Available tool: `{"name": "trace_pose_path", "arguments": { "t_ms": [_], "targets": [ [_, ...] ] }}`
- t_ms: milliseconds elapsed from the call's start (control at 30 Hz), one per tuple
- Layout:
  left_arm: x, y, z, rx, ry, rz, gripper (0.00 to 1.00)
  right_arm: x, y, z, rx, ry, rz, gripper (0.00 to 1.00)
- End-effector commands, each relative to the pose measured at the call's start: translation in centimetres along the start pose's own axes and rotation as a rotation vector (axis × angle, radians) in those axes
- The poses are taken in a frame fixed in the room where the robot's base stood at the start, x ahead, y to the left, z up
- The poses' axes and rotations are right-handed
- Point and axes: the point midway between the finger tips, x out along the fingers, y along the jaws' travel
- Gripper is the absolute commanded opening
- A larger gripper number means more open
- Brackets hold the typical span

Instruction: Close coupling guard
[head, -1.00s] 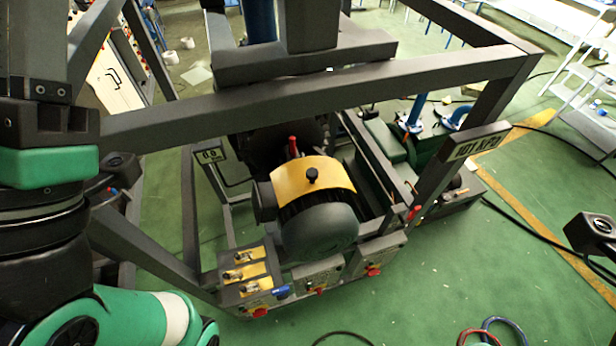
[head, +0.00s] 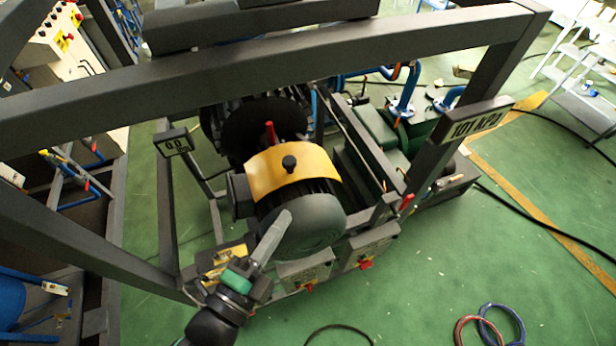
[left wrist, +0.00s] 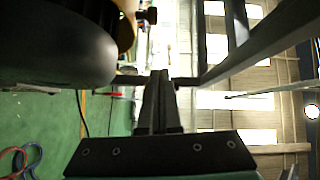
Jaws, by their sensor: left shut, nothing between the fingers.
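My left gripper (head: 284,216) is shut and empty, in front of the motor's rounded end (head: 310,228) and below the guard in the picture. In the left wrist view the shut fingers (left wrist: 160,80) point away, with the dark motor end (left wrist: 50,50) to their left and the guard's edge (left wrist: 125,22) at top. My right gripper is not in view.
Grey frame beams (head: 280,65) cross above the motor. A 101 kPa display (head: 478,119) is on the right post and a 0.0 display (head: 173,142) on the left. Control boxes with red knobs (head: 366,263) sit in front. Coiled hoses (head: 490,325) lie on the open green floor.

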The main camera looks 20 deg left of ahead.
Motion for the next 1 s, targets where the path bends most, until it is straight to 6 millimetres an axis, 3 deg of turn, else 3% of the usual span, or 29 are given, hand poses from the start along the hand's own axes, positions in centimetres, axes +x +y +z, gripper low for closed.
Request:
{"name": "trace_pose_path", "arguments": {
  "t_ms": [67, 333, 733, 1000],
  "targets": [
    [-0.2, 1.0, -0.3, 0.002, 0.009, 0.015, 0.0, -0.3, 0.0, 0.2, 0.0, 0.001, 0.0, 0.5],
    [1.5, 0.5, -0.3, 0.0, 0.008, 0.009, 0.0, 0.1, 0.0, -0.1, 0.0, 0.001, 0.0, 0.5],
    [9.8, 0.5, -0.4, -0.002, 0.008, 0.009, 0.0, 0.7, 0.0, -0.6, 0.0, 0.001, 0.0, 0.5],
    [10.8, 0.7, 3.1, -0.001, 0.006, 0.011, 0.0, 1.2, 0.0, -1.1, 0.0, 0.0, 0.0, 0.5]
  ]
}}
